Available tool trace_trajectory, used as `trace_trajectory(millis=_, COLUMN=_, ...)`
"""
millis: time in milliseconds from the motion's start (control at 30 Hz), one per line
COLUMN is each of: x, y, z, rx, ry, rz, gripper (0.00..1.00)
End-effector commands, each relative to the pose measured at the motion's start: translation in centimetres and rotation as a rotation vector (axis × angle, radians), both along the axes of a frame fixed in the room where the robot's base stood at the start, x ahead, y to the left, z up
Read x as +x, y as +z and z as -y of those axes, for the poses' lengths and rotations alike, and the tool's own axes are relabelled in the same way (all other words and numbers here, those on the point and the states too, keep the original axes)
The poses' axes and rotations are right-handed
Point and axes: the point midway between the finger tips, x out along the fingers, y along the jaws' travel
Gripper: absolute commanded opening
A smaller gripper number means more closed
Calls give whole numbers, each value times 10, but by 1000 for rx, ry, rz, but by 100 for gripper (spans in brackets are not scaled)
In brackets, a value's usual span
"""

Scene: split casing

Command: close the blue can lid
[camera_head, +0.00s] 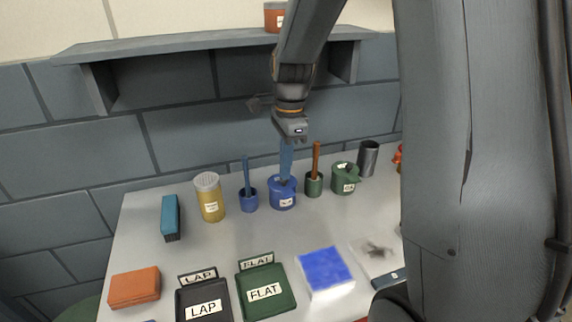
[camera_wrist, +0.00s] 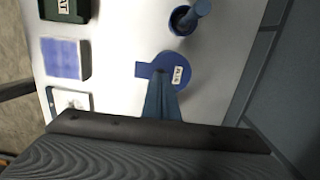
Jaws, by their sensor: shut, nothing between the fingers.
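The blue can (camera_head: 283,198) stands on the bench with a white label on its front. From above, in the wrist view, its blue lid (camera_wrist: 182,62) shows as a round disc with a tab sticking out to the left. The lid looks roughly flat over the can; I cannot tell whether it is fully seated. My gripper (camera_head: 284,180) is shut and empty, pointing down with its tips at the top of the can. In the wrist view my gripper (camera_wrist: 160,76) overlaps the lid near the tab; contact is hard to judge. The fingers hide part of the lid.
A blue cup with a brush (camera_head: 249,200) stands close left of the can, and a green cup with a brown handle (camera_head: 314,184) close right. A green can (camera_head: 345,178) is further right, a yellow shaker (camera_head: 210,200) further left. A shelf (camera_head: 190,44) hangs above.

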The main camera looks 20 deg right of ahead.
Motion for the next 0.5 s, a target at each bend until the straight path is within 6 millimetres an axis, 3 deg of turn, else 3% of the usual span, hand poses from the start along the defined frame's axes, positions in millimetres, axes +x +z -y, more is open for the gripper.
trace_trajectory(millis=200, x=-5, y=-13, z=-1, rx=1, ry=-1, rz=-3, gripper=0)
trace_trajectory(millis=500, x=-8, y=-16, z=-1, rx=1, ry=0, rz=-11, gripper=0)
